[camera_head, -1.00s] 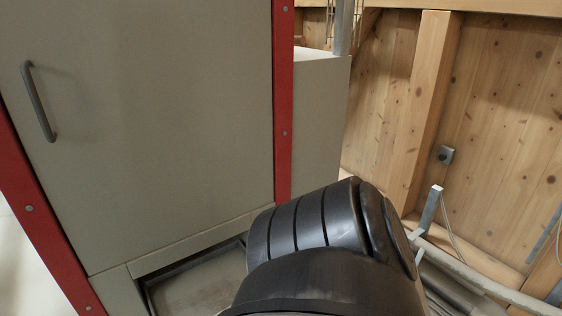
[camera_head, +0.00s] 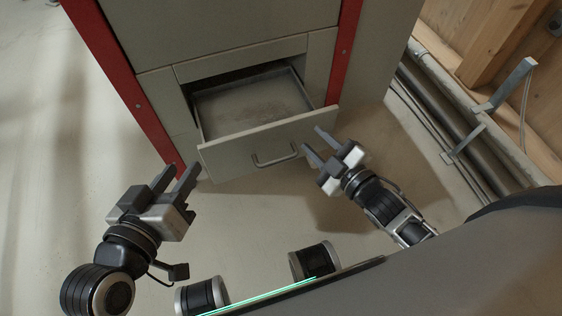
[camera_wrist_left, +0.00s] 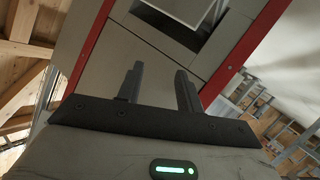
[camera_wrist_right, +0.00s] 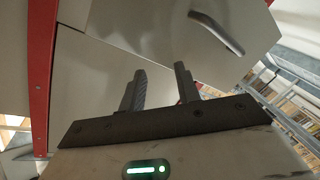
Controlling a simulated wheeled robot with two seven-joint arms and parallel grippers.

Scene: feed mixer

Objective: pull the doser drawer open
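The doser drawer (camera_head: 240,143) stands pulled out of the lower part of the cabinet in the head view. Its tray inside looks empty, with a dusty floor. A curved bar handle (camera_head: 275,158) sits on its front; a bar handle also shows in the right wrist view (camera_wrist_right: 217,32). My right gripper (camera_head: 312,142) is open and empty, just right of the handle and apart from it. My left gripper (camera_head: 178,174) is open and empty, left of the drawer front. Both pairs of fingers stand apart in the wrist views.
The grey cabinet has red corner posts (camera_head: 120,75). Pipes (camera_head: 450,120) and a metal bracket (camera_head: 505,85) run along the wooden wall (camera_head: 480,40) at the right. The floor (camera_head: 60,150) at the left is clear.

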